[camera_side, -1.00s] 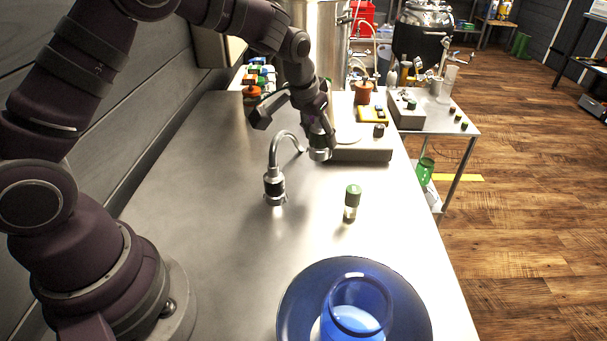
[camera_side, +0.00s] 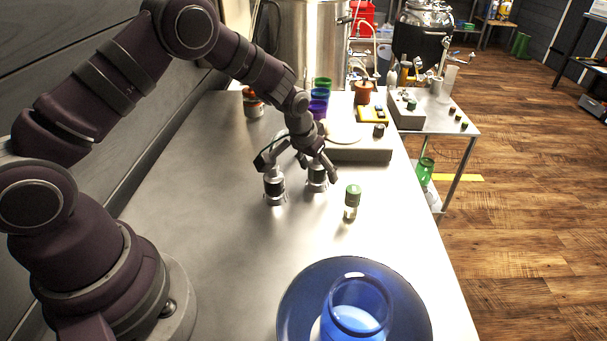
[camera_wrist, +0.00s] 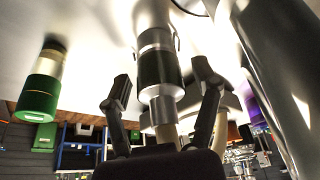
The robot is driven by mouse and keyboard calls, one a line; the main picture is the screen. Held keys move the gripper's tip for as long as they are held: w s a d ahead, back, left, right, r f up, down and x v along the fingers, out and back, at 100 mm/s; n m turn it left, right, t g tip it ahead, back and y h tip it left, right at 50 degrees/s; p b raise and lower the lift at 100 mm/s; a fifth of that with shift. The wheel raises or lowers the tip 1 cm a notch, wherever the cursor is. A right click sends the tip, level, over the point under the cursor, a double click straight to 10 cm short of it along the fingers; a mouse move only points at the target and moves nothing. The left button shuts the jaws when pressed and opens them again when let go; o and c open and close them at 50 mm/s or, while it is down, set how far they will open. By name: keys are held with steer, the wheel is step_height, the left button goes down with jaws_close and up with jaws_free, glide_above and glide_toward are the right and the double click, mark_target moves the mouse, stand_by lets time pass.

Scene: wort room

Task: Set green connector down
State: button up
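A metal connector with a dark band (camera_side: 317,178) stands upright on the steel counter, at or very near its surface. It fills the middle of the wrist view (camera_wrist: 160,70); I cannot tell whether its band is green. My gripper (camera_side: 318,165) is around it. In the wrist view the two fingers (camera_wrist: 163,90) are spread, with gaps on both sides of the connector. A similar connector (camera_side: 274,186) stands just left, joined by a curved hose mostly hidden behind my gripper. A small vial with a green cap (camera_side: 353,190) stands to the right and also shows in the wrist view (camera_wrist: 38,98).
A grey box with a round plate (camera_side: 362,152) lies behind my gripper. Coloured cups (camera_side: 319,95) and a steel vessel (camera_side: 310,45) stand farther back. The counter's left middle is clear.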

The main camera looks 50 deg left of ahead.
steer(key=s+f+v, duration=0.1)
steer(key=s+v, duration=0.1)
steer(key=v, duration=1.6)
steer(key=s+d+r+m+t, duration=0.1)
steer(key=s+r, duration=0.2)
steer(key=s, duration=0.9)
steer(key=shift+s+d+h, duration=0.25)
steer(key=shift+d+h, duration=0.05)
